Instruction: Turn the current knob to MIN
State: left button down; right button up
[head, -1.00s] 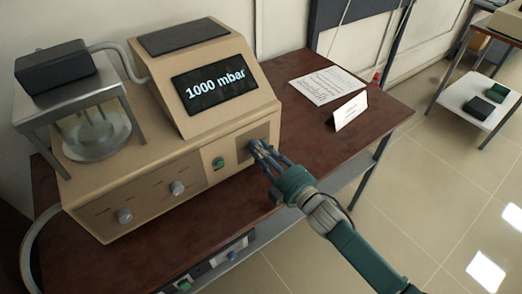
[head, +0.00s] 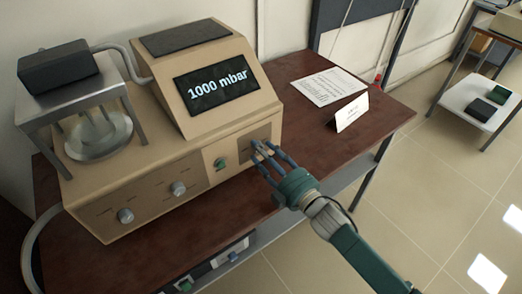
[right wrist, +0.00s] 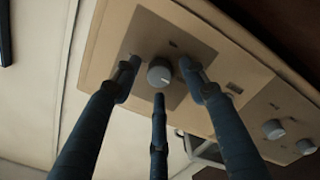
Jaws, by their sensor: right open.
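A round grey knob (right wrist: 160,74) with a light pointer mark sits on a darker square panel in the right wrist view. I cannot read the labels near it. The same panel (head: 246,153) is at the right end of the beige machine's front in the head view, partly hidden by my fingers. My right gripper (head: 265,152) is open, its three fingers pointing at this panel. In the right wrist view the fingertips (right wrist: 160,82) are spread around the knob, with a gap on either side; whether the lower finger touches it is unclear. My left gripper is out of view.
Two more grey knobs (head: 179,188) (head: 125,216) and a green switch (head: 219,163) are on the machine's front. Its display (head: 217,88) reads 1000 mbar.

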jog(key=v, duration=1.1)
jog(key=shift+s, duration=0.2)
jog(key=shift+r, duration=0.1)
